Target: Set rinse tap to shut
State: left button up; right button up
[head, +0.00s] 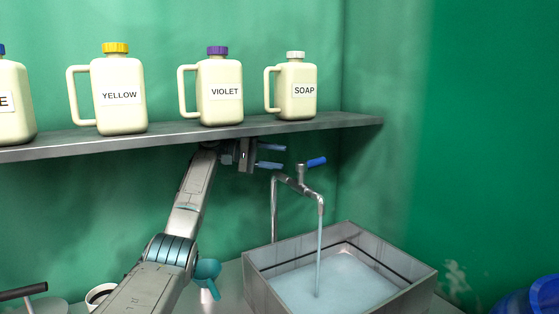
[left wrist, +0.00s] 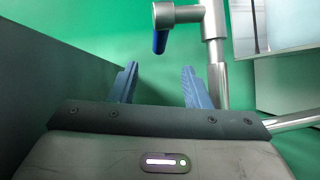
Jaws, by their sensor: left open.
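The rinse tap (head: 297,180) is a chrome pipe with a blue lever handle (head: 316,162) that points right and slightly up in the head view. Water (head: 318,250) runs from its spout into the grey sink (head: 268,279). My left gripper (head: 272,156) is open and empty, to the left of the blue handle and just under the shelf. In the left wrist view, the blue handle (left wrist: 160,42) hangs beyond the open fingers (left wrist: 157,87), apart from them, and the chrome pipe (left wrist: 216,60) passes by the right finger. My right gripper is not in view.
A grey shelf (head: 170,137) runs close above my left gripper. It bears cream jugs marked YELLOW (head: 120,98), VIOLET (head: 222,93) and SOAP (head: 297,92). A teal scoop or cup (head: 207,271) is beside my left arm. A blue tub (head: 535,298) is at the lower right.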

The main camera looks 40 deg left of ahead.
aim_at(312, 164)
pick_arm(q)
jog(key=shift+c, duration=0.2)
jog(key=shift+a+f, duration=0.15)
jog(key=shift+f, duration=0.05)
jog(key=c, duration=0.7)
jog(key=shift+a+f+n+t+y, duration=0.2)
jog(key=shift+a+n+t+y, duration=0.05)
jog(key=shift+n+t+y, duration=0.3)
grip_shut()
jog(key=s+d+n+t+y+p, duration=0.1)
jog(key=s+d+n+t+y, duration=0.2)
jog(key=s+n+t+y, duration=0.15)
jog(key=p+x, duration=0.5)
jog(key=x, duration=0.5)
jog(key=shift+w+r+t+y+p, duration=0.25)
jog(key=shift+r+t+y+p, duration=0.05)
jog(key=shift+r, duration=0.05)
